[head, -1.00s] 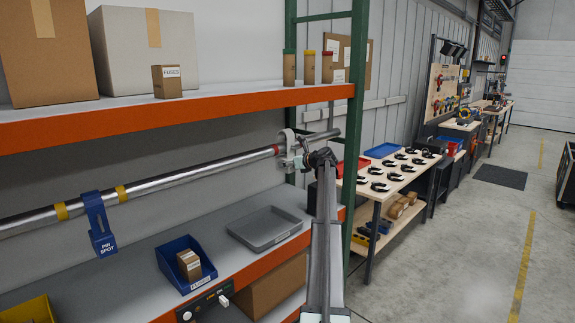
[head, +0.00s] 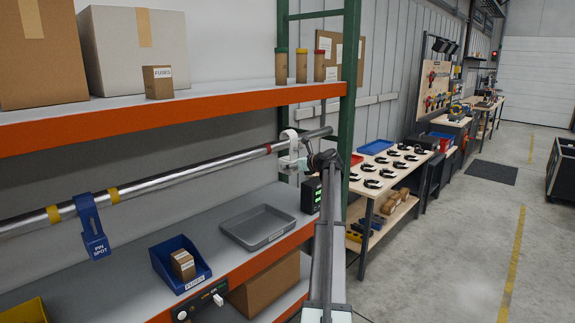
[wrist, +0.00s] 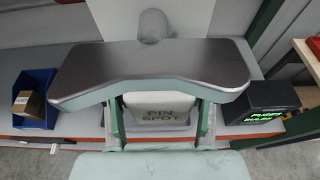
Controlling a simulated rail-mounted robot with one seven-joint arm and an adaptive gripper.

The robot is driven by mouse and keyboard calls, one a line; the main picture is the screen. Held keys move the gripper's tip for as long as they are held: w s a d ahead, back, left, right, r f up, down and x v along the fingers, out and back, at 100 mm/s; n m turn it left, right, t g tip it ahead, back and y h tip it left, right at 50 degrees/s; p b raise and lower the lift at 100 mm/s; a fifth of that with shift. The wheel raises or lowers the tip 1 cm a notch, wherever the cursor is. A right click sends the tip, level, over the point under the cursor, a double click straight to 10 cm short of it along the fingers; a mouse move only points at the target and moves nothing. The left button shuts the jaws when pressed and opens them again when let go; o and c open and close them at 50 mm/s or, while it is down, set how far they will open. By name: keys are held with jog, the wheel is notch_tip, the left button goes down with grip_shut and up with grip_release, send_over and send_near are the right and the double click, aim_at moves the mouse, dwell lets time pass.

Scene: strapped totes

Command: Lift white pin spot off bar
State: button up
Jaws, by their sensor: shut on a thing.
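A white hook-shaped pin spot (head: 288,142) is at the right part of the silver bar (head: 170,175), right of its red band, with its curved top over the bar. Whether it touches the bar cannot be told. My gripper (head: 303,162) is shut on it from the right side. In the wrist view, the white pin spot (wrist: 160,105) with its "PIN SPOT" lettering sits between the two fingers of my gripper (wrist: 160,125). My wide grey wrist part hides its upper portion there. A blue pin spot (head: 94,235) hangs on the bar at the left between yellow bands.
An orange-edged shelf (head: 200,112) with boxes lies above the bar. Below are a grey tray (head: 258,240), a blue bin (head: 160,262) and a black box with a green display (head: 311,195). A green rack post (head: 348,110) stands right of the bar's end.

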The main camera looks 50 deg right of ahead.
jog(key=s+p, duration=0.1)
jog(key=s, duration=0.5)
jog(key=shift+a, duration=0.25)
dwell(0.3)
